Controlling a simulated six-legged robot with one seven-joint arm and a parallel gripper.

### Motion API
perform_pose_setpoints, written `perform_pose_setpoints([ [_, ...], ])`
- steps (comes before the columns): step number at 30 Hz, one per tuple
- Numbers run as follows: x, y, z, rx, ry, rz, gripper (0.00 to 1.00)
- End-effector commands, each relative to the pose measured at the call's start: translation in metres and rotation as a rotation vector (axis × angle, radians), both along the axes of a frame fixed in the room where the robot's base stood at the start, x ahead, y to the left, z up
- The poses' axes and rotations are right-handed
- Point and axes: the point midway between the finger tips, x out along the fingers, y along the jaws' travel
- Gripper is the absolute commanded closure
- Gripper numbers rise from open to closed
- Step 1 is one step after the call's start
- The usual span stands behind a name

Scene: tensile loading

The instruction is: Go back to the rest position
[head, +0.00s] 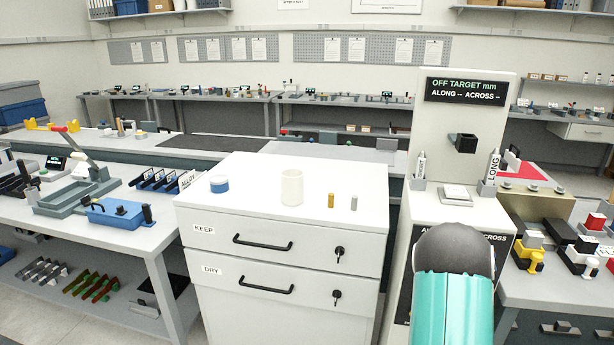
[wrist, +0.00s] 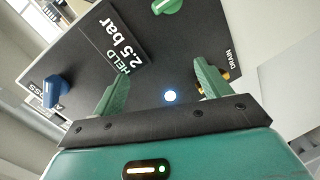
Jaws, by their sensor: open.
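My gripper (wrist: 162,76) shows in the wrist view with its two green fingers spread apart and nothing between them. It faces a dark panel (wrist: 75,65) with a display reading "HELD 2.5 bar" (wrist: 118,52). A green knob (wrist: 167,6) is at the top, a blue knob (wrist: 56,90) at the left, and a lit white round spot (wrist: 170,96) shows between the fingers. A "DRAIN" label (wrist: 232,61) is at the right, with a brass-coloured part partly hidden behind the right finger. In the head view my arm covers part of the white machine column (head: 402,240), and my gripper is hidden.
A white drawer cabinet (head: 210,240) stands in the middle, with a blue-and-white round container, a white cup (head: 291,187) and two small cylinders on top. A left bench (head: 130,238) holds fixtures. A right bench (head: 530,289) holds blocks close to my arm.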

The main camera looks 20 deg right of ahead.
Motion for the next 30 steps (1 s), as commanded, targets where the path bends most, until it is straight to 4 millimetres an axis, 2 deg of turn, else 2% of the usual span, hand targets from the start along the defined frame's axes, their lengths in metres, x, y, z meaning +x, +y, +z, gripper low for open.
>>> perform_pose_setpoints([
  [1, 0.015, 0.009, 0.017, 0.049, -0.014, -0.005, 0.24],
  [6, 0.047, 0.042, 0.054, 0.244, -0.022, -0.033, 0.24],
  [12, 0.069, 0.098, 0.100, 0.470, -0.011, -0.056, 0.24],
  [16, 0.073, 0.141, 0.129, 0.611, 0.010, -0.065, 0.24],
  [23, 0.055, 0.224, 0.177, 0.838, 0.082, -0.084, 0.24],
  [26, 0.038, 0.260, 0.195, 0.925, 0.127, -0.095, 0.24],
  [30, 0.003, 0.309, 0.219, 1.029, 0.199, -0.117, 0.24],
])
